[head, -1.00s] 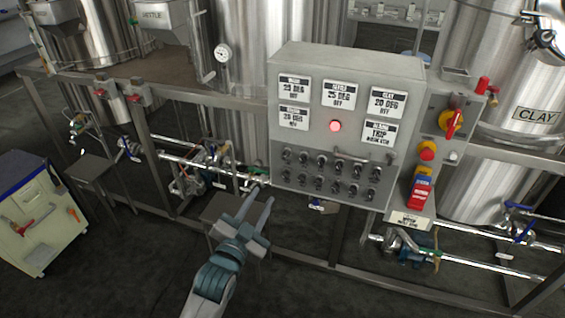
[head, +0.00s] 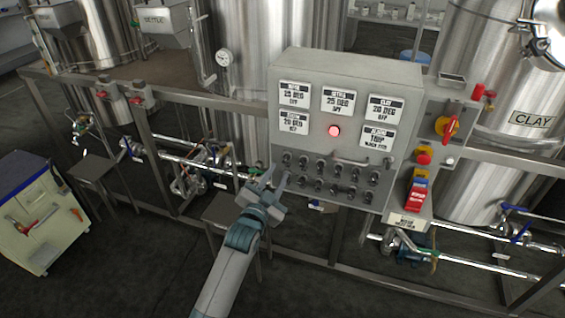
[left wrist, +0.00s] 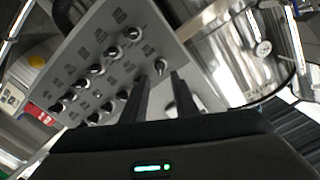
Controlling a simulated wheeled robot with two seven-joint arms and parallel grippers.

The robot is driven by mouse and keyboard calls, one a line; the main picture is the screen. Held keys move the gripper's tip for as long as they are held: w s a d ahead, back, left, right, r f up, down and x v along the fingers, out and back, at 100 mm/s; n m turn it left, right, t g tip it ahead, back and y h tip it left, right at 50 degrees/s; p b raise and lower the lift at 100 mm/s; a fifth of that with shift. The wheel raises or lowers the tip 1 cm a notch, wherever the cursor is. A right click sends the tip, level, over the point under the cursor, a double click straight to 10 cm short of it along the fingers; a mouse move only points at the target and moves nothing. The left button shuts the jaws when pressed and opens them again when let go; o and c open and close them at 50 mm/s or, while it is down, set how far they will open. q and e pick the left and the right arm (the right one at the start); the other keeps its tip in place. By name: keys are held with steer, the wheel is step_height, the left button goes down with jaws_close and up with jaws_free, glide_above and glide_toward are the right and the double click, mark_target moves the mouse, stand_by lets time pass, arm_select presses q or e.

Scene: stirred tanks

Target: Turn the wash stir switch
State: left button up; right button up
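The grey control box (head: 345,75) carries two rows of small dark switches (head: 330,176) on its front. Their labels are too small to read, so I cannot tell which one is the wash stir switch. My left gripper (head: 277,172) is at the lower left corner of the box front, by the left end of the lower row. In the left wrist view its two fingers (left wrist: 160,80) are apart, and an end switch (left wrist: 160,66) shows between their tips. I cannot tell whether they touch it. My right gripper is not in view.
A red lamp (head: 334,131) glows among the display plates on the box. A yellow-and-red rotary switch (head: 446,126) and a red button (head: 424,157) sit to the right. Pipes and a steel frame run below.

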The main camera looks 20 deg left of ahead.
mark_target(285, 161)
arm_select(q)
steer(key=shift+w+d+p, duration=0.1)
steer(key=shift+w+p, duration=0.35)
steer(key=shift+w, duration=2.1)
jaws_close()
